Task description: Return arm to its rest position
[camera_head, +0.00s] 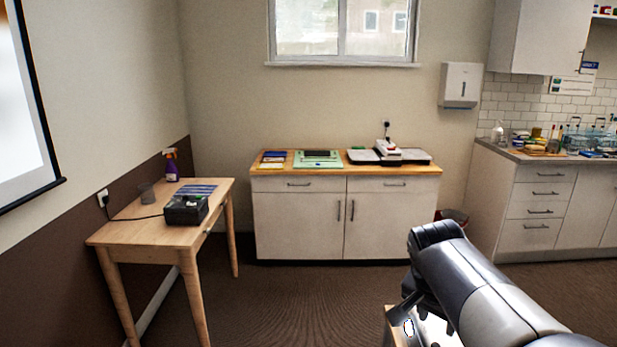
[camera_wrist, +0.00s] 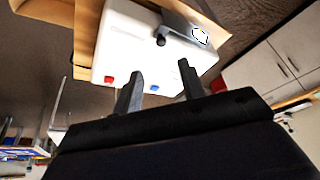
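My arm (camera_head: 480,290) reaches in from the lower right of the head view, with its dark joint raised at the upper left end. My gripper (camera_wrist: 160,72) shows in the wrist view with its two dark fingers apart and nothing between them. Beyond the fingers is a white device (camera_wrist: 132,45) with a red button, a blue button and a grey part with a dark knob. Whether the fingertips touch the device is hard to tell. In the head view the device (camera_head: 432,331) is mostly hidden behind my arm.
A wooden table (camera_head: 128,232) at the left holds a black box (camera_head: 186,209), a cup and a spray bottle (camera_head: 171,166). A white cabinet (camera_head: 297,222) under the window carries trays and a red-and-white device. A cluttered counter (camera_head: 520,156) stands at the right. The middle floor is clear.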

